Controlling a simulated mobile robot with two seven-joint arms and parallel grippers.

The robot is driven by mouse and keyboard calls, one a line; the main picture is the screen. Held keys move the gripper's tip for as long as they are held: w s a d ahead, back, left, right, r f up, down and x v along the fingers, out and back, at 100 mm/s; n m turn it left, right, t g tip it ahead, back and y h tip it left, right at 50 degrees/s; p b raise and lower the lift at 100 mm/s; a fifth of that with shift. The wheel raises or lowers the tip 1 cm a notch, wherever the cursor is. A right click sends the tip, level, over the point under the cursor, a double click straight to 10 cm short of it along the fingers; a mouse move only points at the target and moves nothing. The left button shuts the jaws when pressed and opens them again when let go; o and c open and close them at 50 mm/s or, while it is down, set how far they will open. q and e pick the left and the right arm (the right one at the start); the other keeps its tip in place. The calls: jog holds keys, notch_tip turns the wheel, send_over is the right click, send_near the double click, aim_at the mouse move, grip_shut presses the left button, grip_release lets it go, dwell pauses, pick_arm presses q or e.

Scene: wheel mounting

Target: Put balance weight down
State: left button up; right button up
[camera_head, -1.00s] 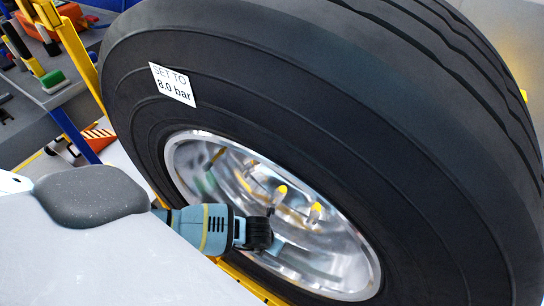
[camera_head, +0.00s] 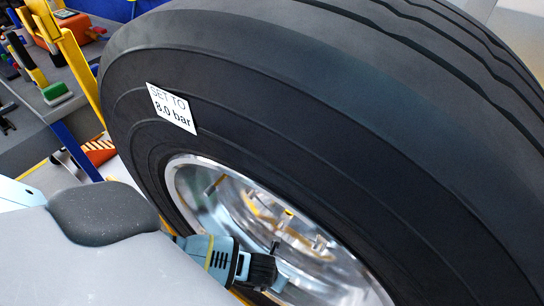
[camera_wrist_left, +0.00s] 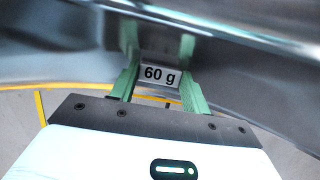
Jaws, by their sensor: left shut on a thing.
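The balance weight (camera_wrist_left: 159,76), a small grey block marked "60 g", shows in the left wrist view. My left gripper (camera_wrist_left: 160,68) is shut on it between two green fingers. The shiny metal rim (camera_wrist_left: 60,62) is just beyond the weight; I cannot tell whether they touch. In the head view, the large black tyre (camera_head: 300,140) is tilted and carries a white label (camera_head: 171,108) reading "SET TO 8.0 bar". Its silver rim (camera_head: 188,184) is at lower middle. My right gripper is not in view.
A grey workbench (camera_head: 82,82) with several tools is at upper left. A yellow post (camera_head: 72,50) stands between bench and tyre.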

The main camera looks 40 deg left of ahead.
pick_arm(q)
jog(key=o, duration=1)
jog(key=shift+f, duration=0.1)
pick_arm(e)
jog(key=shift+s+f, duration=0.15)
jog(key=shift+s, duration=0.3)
pick_arm(q)
jog(key=shift+r, duration=0.5)
jog(key=p+v, duration=0.3)
jog(key=v, duration=0.8)
jog(key=shift+s+r, duration=0.1)
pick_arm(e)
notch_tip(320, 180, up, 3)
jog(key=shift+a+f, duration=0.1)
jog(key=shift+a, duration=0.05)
